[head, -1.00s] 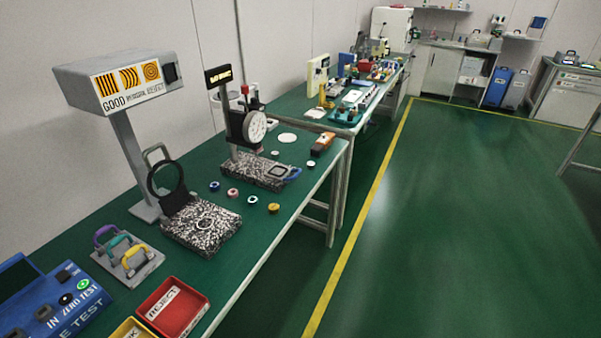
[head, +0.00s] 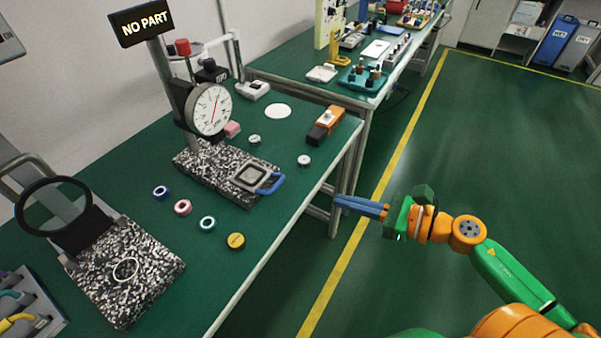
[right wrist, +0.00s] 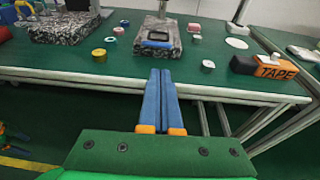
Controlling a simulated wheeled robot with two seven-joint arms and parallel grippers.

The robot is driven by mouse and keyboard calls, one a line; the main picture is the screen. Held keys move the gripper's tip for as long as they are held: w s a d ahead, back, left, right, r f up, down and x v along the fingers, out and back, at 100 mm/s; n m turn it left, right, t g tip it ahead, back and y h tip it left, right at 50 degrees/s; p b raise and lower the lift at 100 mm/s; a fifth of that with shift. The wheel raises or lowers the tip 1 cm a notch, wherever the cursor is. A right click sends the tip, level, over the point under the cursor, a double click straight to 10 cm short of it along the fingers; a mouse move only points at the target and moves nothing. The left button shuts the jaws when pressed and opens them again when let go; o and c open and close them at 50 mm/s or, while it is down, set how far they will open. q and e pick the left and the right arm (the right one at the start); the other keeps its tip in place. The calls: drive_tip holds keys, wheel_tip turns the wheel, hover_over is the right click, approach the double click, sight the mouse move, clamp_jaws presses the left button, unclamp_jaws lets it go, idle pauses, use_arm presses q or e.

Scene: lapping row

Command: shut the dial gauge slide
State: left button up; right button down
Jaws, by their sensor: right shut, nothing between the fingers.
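The dial gauge (head: 211,109) stands on a post above a speckled granite base (head: 208,172), under a sign reading NO PART. The slide (head: 249,176), a grey square plate with a blue loop handle (head: 271,185), sits at the front right end of that base. The handle sticks out past the base's edge. The slide also shows in the right wrist view (right wrist: 158,36), ahead of the fingers. My right gripper (head: 338,203) is shut and empty, off the table's front edge, to the right of the handle and apart from it.
Small rings (head: 183,207) and a yellow piece (head: 236,241) lie in front of the base. An orange tape dispenser (head: 325,124) is behind right. A second granite block (head: 124,270) with a black ring stand is at left. Open floor lies right of the table.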

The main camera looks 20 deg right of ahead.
sight(279, 185)
drive_tip(key=x, duration=0.4)
drive_tip(key=p+x, duration=0.1)
drive_tip(key=x, duration=0.3)
drive_tip(key=p+x, duration=0.1)
drive_tip(key=x, duration=0.4)
drive_tip(key=shift+s+a+r, duration=0.1)
drive_tip(key=shift+a+r, duration=0.15)
drive_tip(key=shift+a, duration=0.15)
use_arm(q)
drive_tip(key=shift+s+a+r, duration=0.2)
drive_tip(key=shift+r, duration=0.45)
drive_tip(key=shift+s+a+r, duration=0.15)
drive_tip(key=shift+s+r, duration=0.05)
drive_tip(key=shift+r, duration=0.4)
